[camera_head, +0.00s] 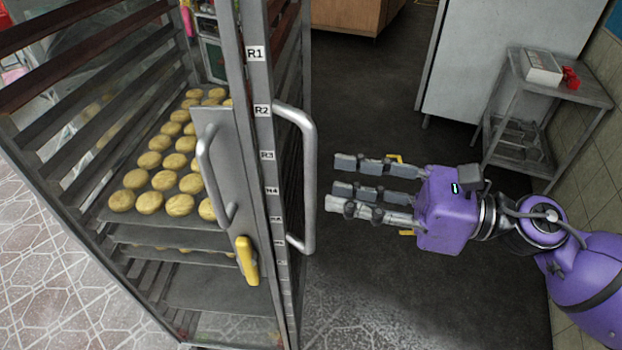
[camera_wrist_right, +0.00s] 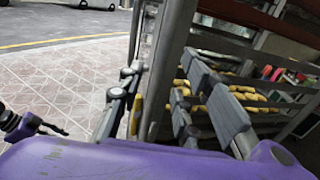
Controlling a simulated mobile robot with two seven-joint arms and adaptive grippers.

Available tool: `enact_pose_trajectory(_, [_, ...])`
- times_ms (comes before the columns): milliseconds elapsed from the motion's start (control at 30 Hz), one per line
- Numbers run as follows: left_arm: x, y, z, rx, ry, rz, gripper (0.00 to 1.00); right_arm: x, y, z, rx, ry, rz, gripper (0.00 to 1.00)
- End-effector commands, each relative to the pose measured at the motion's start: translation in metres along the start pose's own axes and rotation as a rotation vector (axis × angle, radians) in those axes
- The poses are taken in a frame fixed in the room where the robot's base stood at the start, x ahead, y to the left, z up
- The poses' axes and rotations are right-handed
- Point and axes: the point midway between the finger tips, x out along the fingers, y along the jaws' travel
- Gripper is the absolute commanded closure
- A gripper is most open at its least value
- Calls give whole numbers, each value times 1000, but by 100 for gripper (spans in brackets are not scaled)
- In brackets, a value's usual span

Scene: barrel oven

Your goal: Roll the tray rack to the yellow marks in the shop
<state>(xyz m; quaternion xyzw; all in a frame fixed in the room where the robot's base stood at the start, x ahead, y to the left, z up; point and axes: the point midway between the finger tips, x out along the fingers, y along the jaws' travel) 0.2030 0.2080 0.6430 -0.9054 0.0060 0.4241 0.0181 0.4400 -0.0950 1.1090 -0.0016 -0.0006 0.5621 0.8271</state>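The tray rack (camera_head: 262,150) is a tall metal frame at the left of the head view, with labels such as R1 and R2 down its near post. A tray of round golden pastries (camera_head: 158,180) sits in it. Its door edge carries two grey bar handles (camera_head: 308,185) and a yellow latch (camera_head: 246,261). My right gripper (camera_head: 340,185) is open and empty, its fingers pointing left, a little right of the nearer handle and apart from it in the head view. The rack also shows in the right wrist view (camera_wrist_right: 172,60). My left gripper is out of view.
Small yellow pieces (camera_head: 407,232) show beside my right gripper; I cannot tell whether they are floor marks. A metal side table (camera_head: 590,92) and a white cabinet (camera_head: 480,60) stand at the right. The dark floor (camera_head: 375,110) between is clear. A yellow line (camera_wrist_right: 60,41) crosses the floor.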

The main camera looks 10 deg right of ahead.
Motion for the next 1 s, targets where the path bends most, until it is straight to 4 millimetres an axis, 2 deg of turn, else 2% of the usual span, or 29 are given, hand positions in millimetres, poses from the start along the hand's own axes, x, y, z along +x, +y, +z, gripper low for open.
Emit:
enact_pose_trajectory(200, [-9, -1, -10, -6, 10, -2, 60, 33, 0, 5, -5, -3, 2, 68])
enact_pose_trajectory(367, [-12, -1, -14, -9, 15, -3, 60, 49, -1, 4, -3, -3, -2, 68])
enact_pose_trajectory(500, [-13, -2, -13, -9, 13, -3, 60, 56, 0, 3, 0, -2, -1, 68])
enact_pose_trajectory(767, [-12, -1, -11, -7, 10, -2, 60, 58, 0, 1, 3, -1, -2, 68])
enact_pose_trajectory(800, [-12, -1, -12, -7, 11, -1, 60, 58, 0, 1, 3, -1, -2, 69])
enact_pose_trajectory(1000, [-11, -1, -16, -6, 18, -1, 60, 58, 0, 1, 3, -2, -2, 95])
